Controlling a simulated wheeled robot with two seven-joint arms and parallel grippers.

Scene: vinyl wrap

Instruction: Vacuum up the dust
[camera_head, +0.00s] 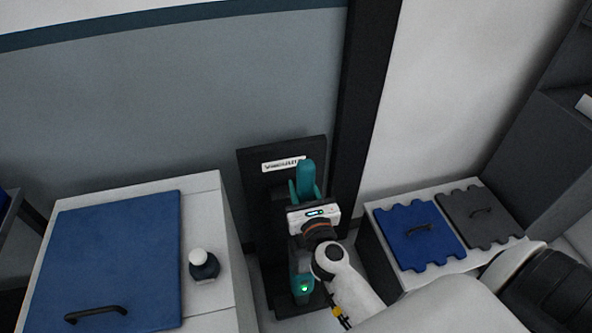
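A teal and dark handheld vacuum (305,178) stands upright at a black dock (263,232) with a white label, against the wall. A small green light glows low on its teal body. My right arm comes in from the lower right, and its white gripper body with an orange ring, my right gripper (309,207), is at the vacuum's upper part. The fingers are hidden against the teal part, so I cannot tell whether they close on it. My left gripper is out of view. I see no dust in this view.
A white cabinet (211,211) with a blue panel (115,255) and a small white-topped dark bottle (204,266) stands left. A dark post rises behind the dock.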

